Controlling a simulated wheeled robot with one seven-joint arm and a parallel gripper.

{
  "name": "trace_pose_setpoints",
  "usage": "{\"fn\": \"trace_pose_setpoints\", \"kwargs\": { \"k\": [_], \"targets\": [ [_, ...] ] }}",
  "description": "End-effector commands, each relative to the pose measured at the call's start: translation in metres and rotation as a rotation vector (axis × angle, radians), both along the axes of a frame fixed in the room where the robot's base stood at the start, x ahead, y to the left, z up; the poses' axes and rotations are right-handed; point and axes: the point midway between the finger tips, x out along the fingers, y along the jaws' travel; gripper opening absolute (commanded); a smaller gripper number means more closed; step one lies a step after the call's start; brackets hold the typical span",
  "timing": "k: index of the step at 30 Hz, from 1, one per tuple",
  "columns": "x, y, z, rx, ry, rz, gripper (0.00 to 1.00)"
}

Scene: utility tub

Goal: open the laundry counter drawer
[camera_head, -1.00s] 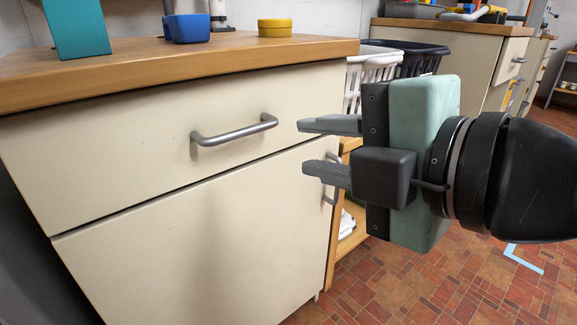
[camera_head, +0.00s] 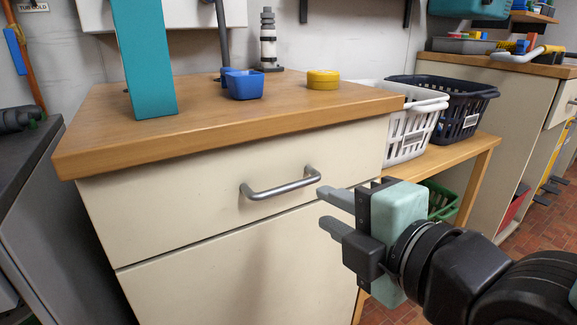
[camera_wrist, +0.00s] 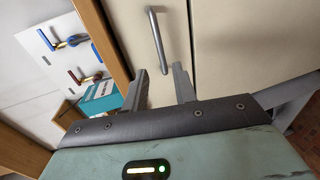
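The laundry counter drawer (camera_head: 215,185) is the cream front under the wooden top, and it is closed. Its grey bar handle (camera_head: 280,187) lies level across the front. My gripper (camera_head: 326,210) is open and empty, to the right of the handle and slightly lower, with its fingers pointing left. In the wrist view the handle (camera_wrist: 157,42) lies beyond the fingertips, roughly in line with the gap between them (camera_wrist: 163,85). The fingers do not appear to touch the handle.
White (camera_head: 410,135) and dark (camera_head: 458,110) baskets sit on a bench at right. A cupboard door (camera_head: 250,270) is below the drawer.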

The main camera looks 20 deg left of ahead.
Motion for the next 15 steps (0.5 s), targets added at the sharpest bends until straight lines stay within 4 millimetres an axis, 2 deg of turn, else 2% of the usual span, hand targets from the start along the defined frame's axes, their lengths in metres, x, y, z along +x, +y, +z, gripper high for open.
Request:
{"fn": "trace_pose_setpoints", "kwargs": {
  "k": [8,9,15],
  "targets": [
    [0.019,0.021,-0.003,-0.005,0.0,0.0,0.28],
    [0.025,0.03,-0.011,0.001,-0.002,-0.001,0.28],
    [0.051,0.059,-0.019,0.001,-0.002,-0.001,0.28]
  ]
}}
